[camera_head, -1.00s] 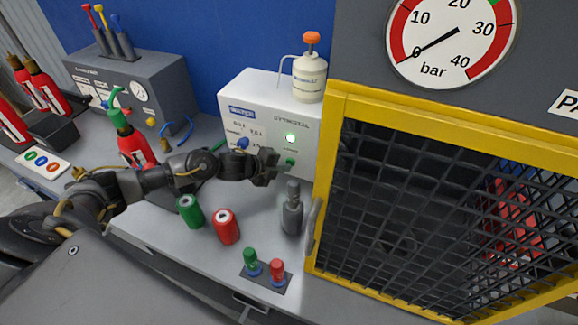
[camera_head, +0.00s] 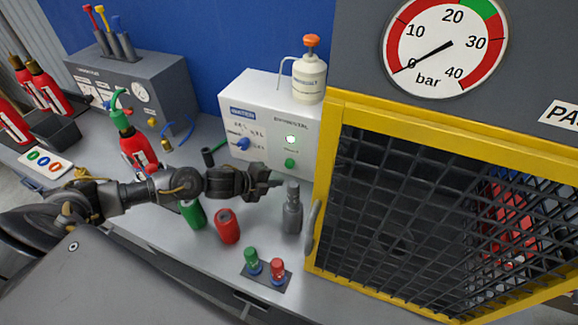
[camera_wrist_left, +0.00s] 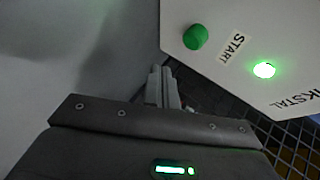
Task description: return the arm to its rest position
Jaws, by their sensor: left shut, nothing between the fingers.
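My left arm reaches in from the left in the head view. My left gripper (camera_head: 273,182) is shut and empty, in front of the white test box (camera_head: 262,125) and just left of the grey bottle-shaped fitting (camera_head: 292,210). In the left wrist view the closed fingers (camera_wrist_left: 163,86) point toward the bench. There the white box shows a green START button (camera_wrist_left: 195,37) and a lit green lamp (camera_wrist_left: 264,70); the fingers are apart from the button. My right gripper is not in view.
The yellow-framed mesh cage (camera_head: 330,190) stands at the right. A small plate (camera_head: 265,275) with green and red caps lies at the bench front.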

